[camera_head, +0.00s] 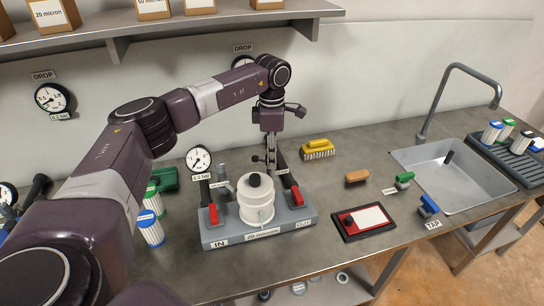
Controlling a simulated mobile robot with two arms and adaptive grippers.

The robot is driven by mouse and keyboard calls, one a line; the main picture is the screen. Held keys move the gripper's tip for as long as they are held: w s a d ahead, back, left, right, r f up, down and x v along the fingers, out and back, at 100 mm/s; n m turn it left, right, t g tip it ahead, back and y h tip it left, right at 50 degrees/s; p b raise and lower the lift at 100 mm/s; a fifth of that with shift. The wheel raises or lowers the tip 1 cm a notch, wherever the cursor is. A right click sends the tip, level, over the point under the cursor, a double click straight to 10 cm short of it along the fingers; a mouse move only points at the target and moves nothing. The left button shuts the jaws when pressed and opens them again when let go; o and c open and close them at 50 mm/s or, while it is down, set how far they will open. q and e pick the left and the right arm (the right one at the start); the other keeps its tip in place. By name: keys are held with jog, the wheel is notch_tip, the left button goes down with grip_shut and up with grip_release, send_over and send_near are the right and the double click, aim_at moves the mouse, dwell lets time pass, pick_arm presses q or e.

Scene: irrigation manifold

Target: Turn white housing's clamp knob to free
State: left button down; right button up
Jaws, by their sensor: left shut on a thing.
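The white housing (257,212) stands upright on a grey manifold base (222,239) marked IN, with a black cap (254,181) on its top. My left gripper (271,162) points down just behind the housing, at the back of the base. Its fingers are shut on a small part there, which seems to be the housing's clamp knob; the housing and the fingers largely hide it. I cannot tell how far the knob is turned. My right gripper is not in view.
Red-handled valves (213,214) and (297,195) flank the housing. A gauge (199,159) stands at its back left. A blue-capped cartridge (150,229) stands left, near my arm.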

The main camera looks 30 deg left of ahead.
pick_arm(q)
jog(key=shift+a+m, duration=0.1)
jog(key=shift+m, duration=0.2)
dwell(0.4)
jog(key=c, duration=1.7)
grip_release()
notch_tip(320, 180, up, 12)
jog(key=shift+r, duration=0.1)
